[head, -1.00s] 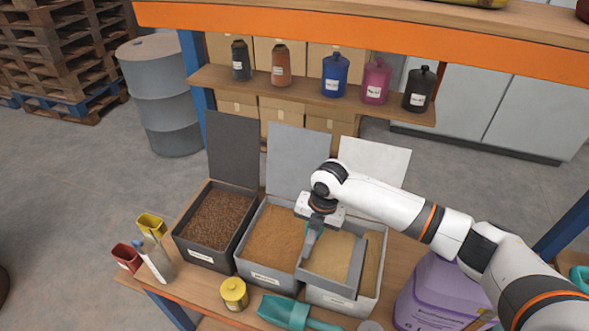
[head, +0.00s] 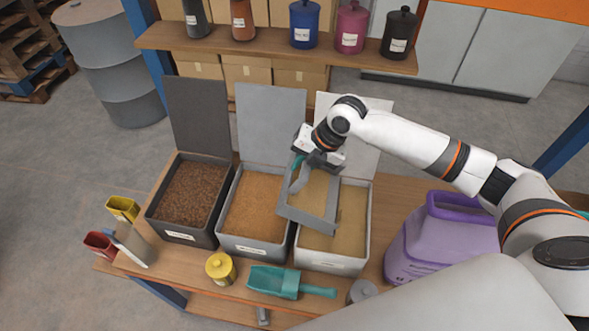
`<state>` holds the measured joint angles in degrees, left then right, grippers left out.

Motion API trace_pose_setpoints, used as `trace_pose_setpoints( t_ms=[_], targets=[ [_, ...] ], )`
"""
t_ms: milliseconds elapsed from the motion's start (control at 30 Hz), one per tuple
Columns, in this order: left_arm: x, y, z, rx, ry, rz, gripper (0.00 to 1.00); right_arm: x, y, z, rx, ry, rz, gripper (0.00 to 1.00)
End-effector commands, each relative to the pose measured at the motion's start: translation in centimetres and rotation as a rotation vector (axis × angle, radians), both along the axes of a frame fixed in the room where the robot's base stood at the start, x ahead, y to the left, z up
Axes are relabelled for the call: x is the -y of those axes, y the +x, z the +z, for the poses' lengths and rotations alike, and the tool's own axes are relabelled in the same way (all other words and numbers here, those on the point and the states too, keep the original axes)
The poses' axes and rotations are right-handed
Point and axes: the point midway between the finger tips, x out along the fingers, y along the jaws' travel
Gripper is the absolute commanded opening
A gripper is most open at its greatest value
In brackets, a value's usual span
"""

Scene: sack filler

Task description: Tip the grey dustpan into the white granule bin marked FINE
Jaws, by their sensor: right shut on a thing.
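My right gripper (head: 318,160) is shut on the handle of the grey dustpan (head: 303,216), above the bins. Tan granules show within the dustpan's rim. The dustpan hangs over the left part of the white bin (head: 345,264) and the wall between it and the middle bin; I cannot tell its exact height or tilt. The white bin is the rightmost of three, its white lid (head: 372,125) raised, with tan granules inside. The label on its front is too small to read. My left gripper is not in view.
A grey bin (head: 252,246) and a dark bin (head: 180,236) stand open to the left. In front are a yellow canister (head: 220,269) and a teal scoop (head: 275,281). A purple jug (head: 440,250) stands at right. A shelf of bottles (head: 280,53) runs behind.

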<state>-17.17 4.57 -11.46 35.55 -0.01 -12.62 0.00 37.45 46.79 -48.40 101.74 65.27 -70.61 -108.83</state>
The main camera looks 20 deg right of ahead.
Motion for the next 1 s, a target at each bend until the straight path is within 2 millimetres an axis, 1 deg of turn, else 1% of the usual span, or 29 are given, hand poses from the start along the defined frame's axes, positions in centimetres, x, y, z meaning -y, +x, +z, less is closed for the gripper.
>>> trace_pose_setpoints(
  t_ms=[33, 167, 500, 700, 1000],
  targets=[
    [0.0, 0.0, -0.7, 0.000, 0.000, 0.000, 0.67, 0.5, -0.3, -0.2, 0.013, 0.020, -0.002, 0.00],
    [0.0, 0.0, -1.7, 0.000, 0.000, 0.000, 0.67, 1.5, -1.0, 0.4, 0.050, 0.079, -0.002, 0.00],
    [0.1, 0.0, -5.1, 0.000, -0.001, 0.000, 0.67, 4.2, -2.6, 1.5, 0.142, 0.230, -0.003, 0.00],
    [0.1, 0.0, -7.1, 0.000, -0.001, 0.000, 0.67, 5.5, -3.4, 1.9, 0.188, 0.304, -0.002, 0.00],
    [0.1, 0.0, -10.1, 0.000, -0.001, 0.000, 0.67, 7.0, -4.3, 2.2, 0.241, 0.389, -0.001, 0.00]
  ],
)
